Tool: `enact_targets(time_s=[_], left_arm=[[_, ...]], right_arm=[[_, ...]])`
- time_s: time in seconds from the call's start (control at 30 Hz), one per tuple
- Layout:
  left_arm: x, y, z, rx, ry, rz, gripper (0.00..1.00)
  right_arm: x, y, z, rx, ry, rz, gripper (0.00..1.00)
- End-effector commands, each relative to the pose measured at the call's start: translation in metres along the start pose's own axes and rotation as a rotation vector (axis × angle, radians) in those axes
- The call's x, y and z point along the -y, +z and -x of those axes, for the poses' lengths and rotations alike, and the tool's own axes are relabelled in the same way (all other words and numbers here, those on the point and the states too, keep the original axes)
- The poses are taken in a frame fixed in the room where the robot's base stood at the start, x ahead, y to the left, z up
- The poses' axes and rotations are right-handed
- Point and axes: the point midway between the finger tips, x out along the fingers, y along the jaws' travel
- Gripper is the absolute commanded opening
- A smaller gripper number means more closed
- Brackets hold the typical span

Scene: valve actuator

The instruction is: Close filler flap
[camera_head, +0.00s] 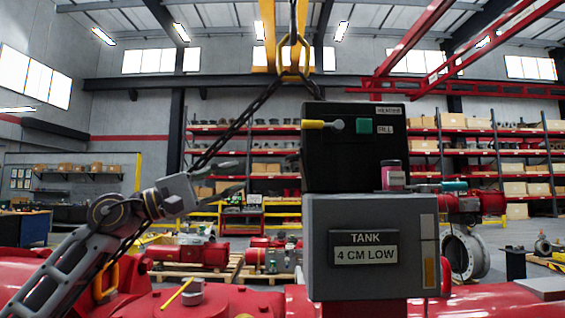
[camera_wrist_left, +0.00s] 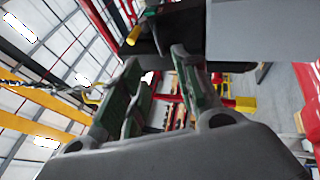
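A black box (camera_head: 355,150) stands on a grey tank box (camera_head: 370,215) whose plate reads "TANK 4 CM LOW". The black box carries a yellow-handled lever (camera_head: 315,124) and a green square (camera_head: 364,126) beside a "FILL" label. The lever also shows in the left wrist view (camera_wrist_left: 134,34). I cannot tell which part is the filler flap. My left gripper (camera_head: 240,176) is left of the black box, apart from it, its fingers pointing right. They are spread and empty, as the left wrist view (camera_wrist_left: 158,70) also shows. My right gripper is not in view.
A small pink container (camera_head: 393,176) stands on the tank's right top, with a teal-ended part (camera_head: 453,186) beyond it. A chain with a yellow ring (camera_head: 295,58) hangs above and behind my left gripper. Red machinery (camera_head: 225,300) fills the lower foreground. Shelves stand far behind.

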Motion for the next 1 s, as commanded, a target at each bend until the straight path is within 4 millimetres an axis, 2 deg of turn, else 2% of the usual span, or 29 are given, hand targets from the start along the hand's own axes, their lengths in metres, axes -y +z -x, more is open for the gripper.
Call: enact_targets(time_s=[0.27, 0.47, 0.8, 1.0], left_arm=[[-0.002, 0.0, -0.017, 0.001, 0.0, 0.001, 0.32], [-0.002, 0.001, -0.042, 0.001, 0.0, 0.001, 0.32], [-0.002, 0.001, -0.087, 0.002, 0.0, 0.001, 0.32], [-0.002, 0.001, -0.113, 0.002, 0.0, 0.001, 0.32]], right_arm=[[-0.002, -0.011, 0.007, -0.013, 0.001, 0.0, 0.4], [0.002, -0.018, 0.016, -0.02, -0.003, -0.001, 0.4], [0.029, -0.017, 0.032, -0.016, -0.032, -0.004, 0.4], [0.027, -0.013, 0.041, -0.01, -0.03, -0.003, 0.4]])
